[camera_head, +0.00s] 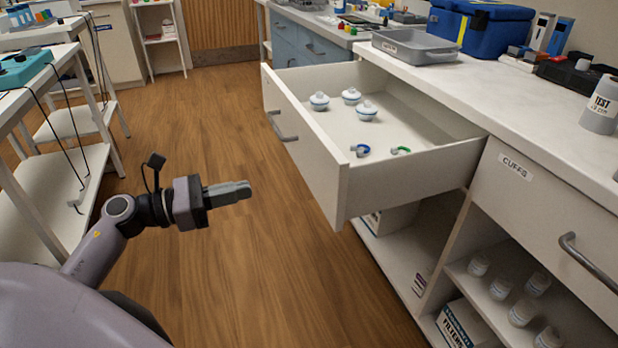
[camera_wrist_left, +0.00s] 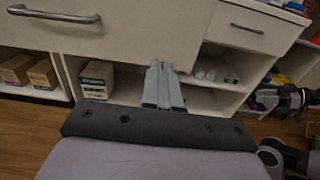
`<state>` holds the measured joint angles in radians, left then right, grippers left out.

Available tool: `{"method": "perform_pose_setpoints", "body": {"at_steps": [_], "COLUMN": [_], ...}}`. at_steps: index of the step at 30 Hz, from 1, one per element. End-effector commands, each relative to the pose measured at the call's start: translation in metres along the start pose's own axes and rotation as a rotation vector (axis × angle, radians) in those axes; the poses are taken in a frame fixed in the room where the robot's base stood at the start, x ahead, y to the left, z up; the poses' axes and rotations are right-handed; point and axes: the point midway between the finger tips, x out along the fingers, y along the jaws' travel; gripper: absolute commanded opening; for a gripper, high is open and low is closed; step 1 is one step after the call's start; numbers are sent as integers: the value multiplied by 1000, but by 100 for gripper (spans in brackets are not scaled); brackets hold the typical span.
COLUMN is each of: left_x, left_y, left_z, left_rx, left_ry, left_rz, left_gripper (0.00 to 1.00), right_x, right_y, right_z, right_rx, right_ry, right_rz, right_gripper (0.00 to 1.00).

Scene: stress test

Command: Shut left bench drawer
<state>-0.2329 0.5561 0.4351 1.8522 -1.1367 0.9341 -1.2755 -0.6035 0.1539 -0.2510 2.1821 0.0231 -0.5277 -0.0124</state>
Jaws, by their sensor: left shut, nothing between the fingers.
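The left bench drawer (camera_head: 333,190) stands pulled far out of the white bench in the head view. Its front carries a grey bar handle (camera_head: 281,127). Inside lie several small white-and-blue lidded pots (camera_head: 366,111), a blue ring-like item (camera_head: 360,150) and a green one (camera_head: 400,150). My left gripper (camera_head: 246,189) is shut and empty, in front of the drawer and lower left of its handle, apart from it. In the left wrist view the shut fingers (camera_wrist_left: 162,72) point at the drawer front (camera_wrist_left: 140,35).
A closed drawer labelled CUFFS (camera_head: 550,205) is to the right, above shelves with bottles (camera_head: 522,312) and boxes. A grey tray (camera_head: 415,47) and blue case (camera_head: 480,26) stand on the bench. A white cart (camera_head: 60,185) is at left. The wooden floor between is clear.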

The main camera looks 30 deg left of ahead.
Motion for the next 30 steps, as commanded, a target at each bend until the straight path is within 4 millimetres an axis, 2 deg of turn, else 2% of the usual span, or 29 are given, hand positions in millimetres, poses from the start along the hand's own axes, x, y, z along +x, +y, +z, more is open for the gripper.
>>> {"method": "perform_pose_setpoints", "body": {"at_steps": [12,18,24,30], "left_x": [78,109,126,129], "left_y": [0,0,0,0], "left_z": [2,2,1,0], "left_rx": [-4,-4,-6,-5], "left_ry": [-6,-5,-3,-2], "left_rz": [-1,0,1,1], "left_gripper": [0,0,0,0], "right_x": [-1,-1,-1,-1], "right_y": [1,1,1,1], "right_z": [1,1,2,2], "right_rx": [2,3,3,3], "right_ry": [-5,-6,-6,-6], "right_rz": [2,3,3,3], "right_gripper": [43,43,43,43]}}
